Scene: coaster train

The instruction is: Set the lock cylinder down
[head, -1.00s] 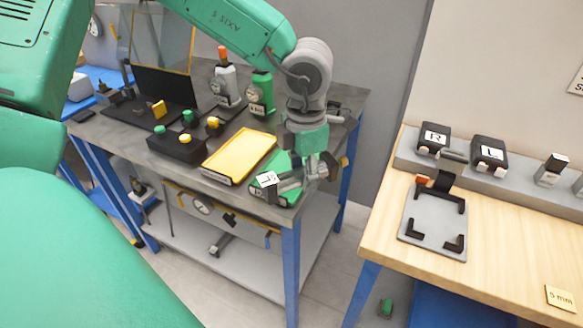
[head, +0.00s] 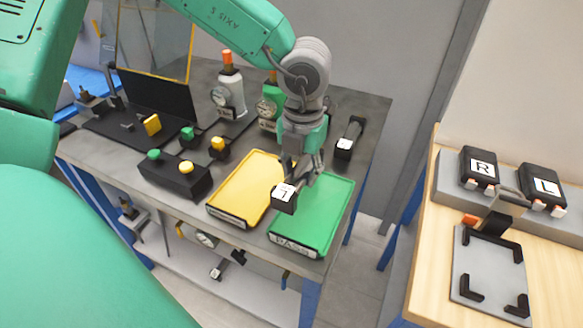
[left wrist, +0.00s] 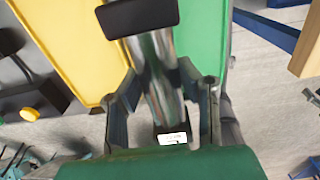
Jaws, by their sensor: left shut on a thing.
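My left gripper (head: 299,180) is shut on the lock cylinder (head: 284,196), which shows a black end with a white label in the head view. In the left wrist view the cylinder (left wrist: 156,70) is a shiny metal barrel with a black end, between the fingers of my left gripper (left wrist: 162,92). It is in front of the border between the yellow tray (head: 243,190) and the green tray (head: 318,222), which is marked PASS. I cannot tell how high above the trays it is. My right gripper is not in view.
A black button box (head: 172,177) stands left of the yellow tray. Gauge devices (head: 229,95) and a small black labelled part (head: 350,137) are further back. A wooden bench (head: 425,280) with a grey fixture (head: 487,270) stands at right. The green tray's visible surface is clear.

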